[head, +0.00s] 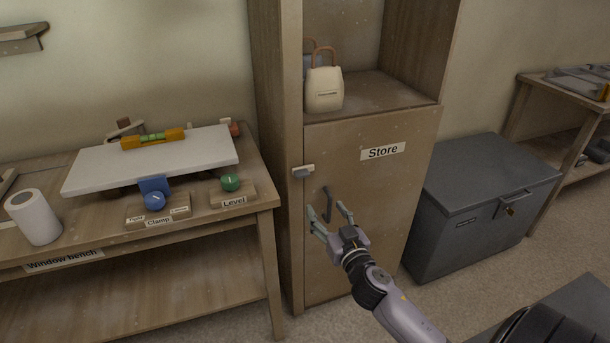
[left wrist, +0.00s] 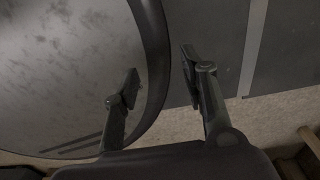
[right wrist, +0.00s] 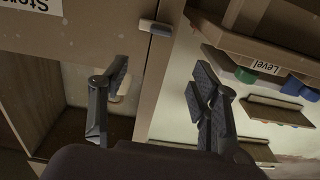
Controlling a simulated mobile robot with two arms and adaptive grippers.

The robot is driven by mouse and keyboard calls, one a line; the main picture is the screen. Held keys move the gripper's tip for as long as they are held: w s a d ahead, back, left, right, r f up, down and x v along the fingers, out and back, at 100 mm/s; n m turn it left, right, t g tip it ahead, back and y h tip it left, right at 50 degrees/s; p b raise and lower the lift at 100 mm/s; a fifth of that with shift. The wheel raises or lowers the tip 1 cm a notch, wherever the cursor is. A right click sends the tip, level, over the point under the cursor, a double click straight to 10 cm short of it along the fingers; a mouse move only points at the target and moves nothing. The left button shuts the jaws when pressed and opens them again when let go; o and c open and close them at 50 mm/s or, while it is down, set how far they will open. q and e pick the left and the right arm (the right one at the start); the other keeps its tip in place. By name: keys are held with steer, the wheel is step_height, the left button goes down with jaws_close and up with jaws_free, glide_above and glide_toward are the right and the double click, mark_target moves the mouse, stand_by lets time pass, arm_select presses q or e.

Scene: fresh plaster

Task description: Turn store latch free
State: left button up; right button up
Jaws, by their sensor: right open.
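The Store cupboard door (head: 375,210) is shut, with a "Store" label and a dark upright handle (head: 327,204). The store latch (head: 303,171), a small pale and grey piece, lies roughly level across the door's left edge. It also shows near the top of the right wrist view (right wrist: 155,27), over the seam between door and frame. My right gripper (head: 328,213) is open and empty in front of the door, below the latch and close to the handle; whether it touches the handle cannot be told. My left gripper (left wrist: 160,76) is open and empty, away from the latch.
The window bench (head: 100,262) on the left holds a white board (head: 150,162), a Clamp knob (head: 154,200), a Level knob (head: 230,182) and a white roll (head: 33,217). A cream bag (head: 324,90) stands on the shelf above the door. A grey chest (head: 475,205) stands right of the cupboard.

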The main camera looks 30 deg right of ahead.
glide_toward(304, 176)
steer(key=x, duration=0.8)
steer(key=shift+x, duration=0.85)
arm_select(q)
steer(key=shift+a+r, duration=0.1)
steer(key=shift+r, duration=0.1)
steer(key=shift+a, duration=0.1)
arm_select(e)
steer(key=shift+c, duration=0.6)
steer(key=shift+c, duration=1.3)
steer(key=c, duration=0.8)
arm_select(q)
steer(key=shift+a, duration=0.1)
arm_select(e)
steer(key=shift+o, duration=0.2)
